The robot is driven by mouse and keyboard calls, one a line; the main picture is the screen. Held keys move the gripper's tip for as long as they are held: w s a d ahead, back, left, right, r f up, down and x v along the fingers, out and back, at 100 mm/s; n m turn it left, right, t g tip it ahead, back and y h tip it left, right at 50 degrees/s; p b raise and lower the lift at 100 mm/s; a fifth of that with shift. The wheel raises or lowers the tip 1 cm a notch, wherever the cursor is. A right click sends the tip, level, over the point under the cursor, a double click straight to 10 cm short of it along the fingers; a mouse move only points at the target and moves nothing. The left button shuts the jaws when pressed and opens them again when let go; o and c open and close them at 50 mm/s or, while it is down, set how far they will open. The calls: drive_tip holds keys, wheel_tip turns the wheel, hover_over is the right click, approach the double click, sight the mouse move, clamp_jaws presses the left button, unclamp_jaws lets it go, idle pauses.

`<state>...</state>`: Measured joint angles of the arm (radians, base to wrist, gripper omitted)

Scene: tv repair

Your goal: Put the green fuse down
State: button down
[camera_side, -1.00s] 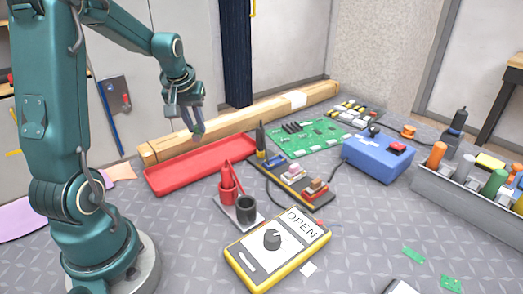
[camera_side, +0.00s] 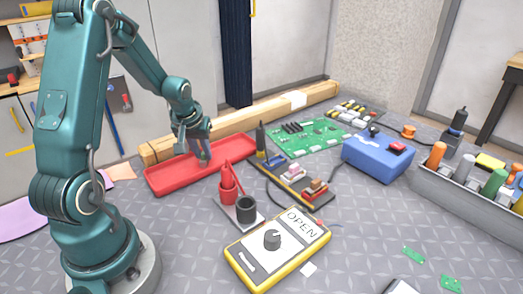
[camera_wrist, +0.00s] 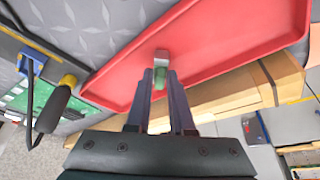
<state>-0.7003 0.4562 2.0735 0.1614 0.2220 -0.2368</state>
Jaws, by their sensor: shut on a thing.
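In the side view the fuse is a small greenish spot at the fingertips. The red tray (camera_wrist: 225,40) lies beneath the fuse in the wrist view. I cannot tell whether the fuse touches the tray floor.
A wooden beam (camera_side: 235,122) runs behind the tray. A holder with red and dark cups (camera_side: 247,208), a soldering-type tool (camera_side: 261,140) and a green circuit board (camera_side: 305,137) stand to the right. A yellow meter marked OPEN (camera_side: 280,250) lies in front.

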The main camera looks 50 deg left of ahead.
drive_tip(key=c, duration=0.8)
unclamp_jaws()
drive_tip(key=v, duration=1.2)
drive_tip(key=s+d+m+h, duration=0.1)
drive_tip(key=s+d+m, duration=0.1)
drive_tip(key=d, duration=0.4)
drive_tip(key=s+d+r+m+t+h, duration=0.1)
drive_tip(key=s+d+m, duration=0.2)
drive_tip(key=d, duration=0.3)
drive_tip(key=s+d+r+m+t+h, duration=0.1)
drive_tip(key=s+d+m, duration=0.2)
drive_tip(key=d, duration=0.4)
drive_tip(key=shift+d+r+m, duration=0.1)
drive_tip(key=shift+r+m, duration=0.15)
drive_tip(key=shift+m, duration=0.25)
